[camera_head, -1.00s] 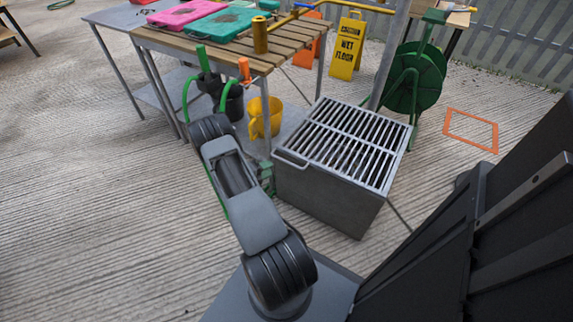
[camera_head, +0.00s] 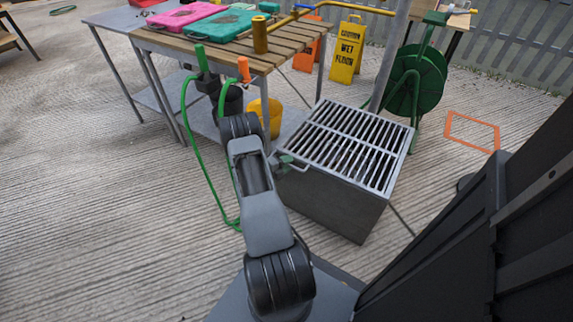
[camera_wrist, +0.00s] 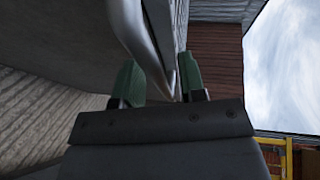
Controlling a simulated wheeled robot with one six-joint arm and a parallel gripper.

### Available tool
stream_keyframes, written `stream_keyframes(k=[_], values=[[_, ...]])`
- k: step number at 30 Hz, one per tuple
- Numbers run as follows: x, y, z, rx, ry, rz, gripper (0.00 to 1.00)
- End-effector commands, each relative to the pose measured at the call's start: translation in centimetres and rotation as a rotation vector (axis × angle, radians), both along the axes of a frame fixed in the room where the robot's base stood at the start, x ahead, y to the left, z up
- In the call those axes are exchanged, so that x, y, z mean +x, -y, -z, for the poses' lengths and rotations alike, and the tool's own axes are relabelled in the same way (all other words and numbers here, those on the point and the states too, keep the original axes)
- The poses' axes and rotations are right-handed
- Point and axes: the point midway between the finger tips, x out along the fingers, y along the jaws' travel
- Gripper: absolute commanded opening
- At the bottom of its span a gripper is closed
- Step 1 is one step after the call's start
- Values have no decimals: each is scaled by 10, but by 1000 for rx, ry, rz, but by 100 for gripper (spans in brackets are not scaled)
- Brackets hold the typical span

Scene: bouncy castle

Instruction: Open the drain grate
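The drain grate (camera_head: 345,143) is a grey barred metal panel lying flat on top of a grey metal box (camera_head: 335,205). A bar handle (camera_head: 302,168) sticks out at its near left edge. My gripper (camera_head: 284,163) is at this handle, with part of it hidden behind my arm. In the wrist view, my gripper (camera_wrist: 160,82) has its two green fingers apart, with the metal handle bar (camera_wrist: 150,50) running between them. A gap shows beside the bar, so the fingers do not look closed on it.
A slatted wooden table (camera_head: 215,45) with pink and green cases stands behind left, with a yellow bucket (camera_head: 270,115) beneath it. A yellow wet floor sign (camera_head: 347,50) and a green hose reel (camera_head: 415,85) stand behind the box.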

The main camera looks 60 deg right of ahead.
Motion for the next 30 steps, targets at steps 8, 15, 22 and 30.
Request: stream_keyframes(k=[8,15,22,30], values=[[0,0,0,0,0,1,16],[0,0,0,0,0,1,0],[0,0,0,0,0,1,0],[7,-1,-21,-3,39,-1,0]])
